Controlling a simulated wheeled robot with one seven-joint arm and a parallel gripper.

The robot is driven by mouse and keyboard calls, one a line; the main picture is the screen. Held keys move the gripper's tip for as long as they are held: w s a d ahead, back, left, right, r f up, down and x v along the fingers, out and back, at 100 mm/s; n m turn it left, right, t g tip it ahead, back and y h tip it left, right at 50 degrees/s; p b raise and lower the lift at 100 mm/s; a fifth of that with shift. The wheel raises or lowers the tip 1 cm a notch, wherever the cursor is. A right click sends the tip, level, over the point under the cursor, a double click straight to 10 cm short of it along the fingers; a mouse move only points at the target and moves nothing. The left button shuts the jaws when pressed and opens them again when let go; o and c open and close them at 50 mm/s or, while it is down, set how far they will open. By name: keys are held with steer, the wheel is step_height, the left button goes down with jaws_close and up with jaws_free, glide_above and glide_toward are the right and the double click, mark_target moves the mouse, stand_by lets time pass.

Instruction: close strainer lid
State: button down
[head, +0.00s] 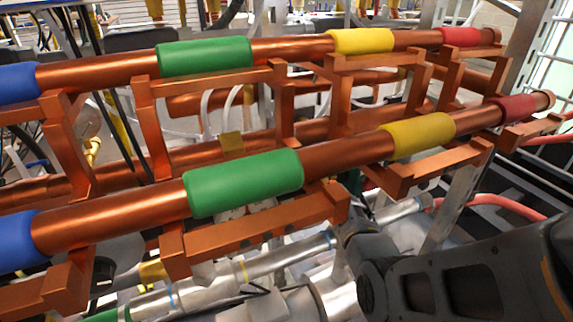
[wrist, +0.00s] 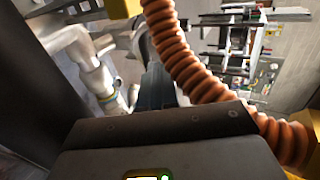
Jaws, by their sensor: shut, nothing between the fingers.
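My gripper (wrist: 158,88) shows in the wrist view as narrow dark fingers beyond its wide black body. The fingers look shut with nothing between them. In the head view my black arm reaches in from the lower right, and its end is hidden or unclear behind the copper pipework. I cannot pick out the strainer lid for certain in either view. Silvery pipe fittings (wrist: 92,68) stand left of the fingers in the wrist view, apart from them. Whether one is the strainer I cannot tell.
Two copper pipes with blue, green (head: 243,183), yellow and red sleeves cross the head view on copper brackets (head: 250,232). Silvery pipes (head: 285,257) run below. In the wrist view an orange corrugated hose (wrist: 172,45) passes close beside the fingers. Free room is tight.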

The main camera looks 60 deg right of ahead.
steer(key=b+x, duration=0.4)
steer(key=x, duration=0.4)
steer(key=shift+d+f, duration=0.1)
steer(key=shift+d, duration=0.05)
steer(key=shift+w, duration=0.1)
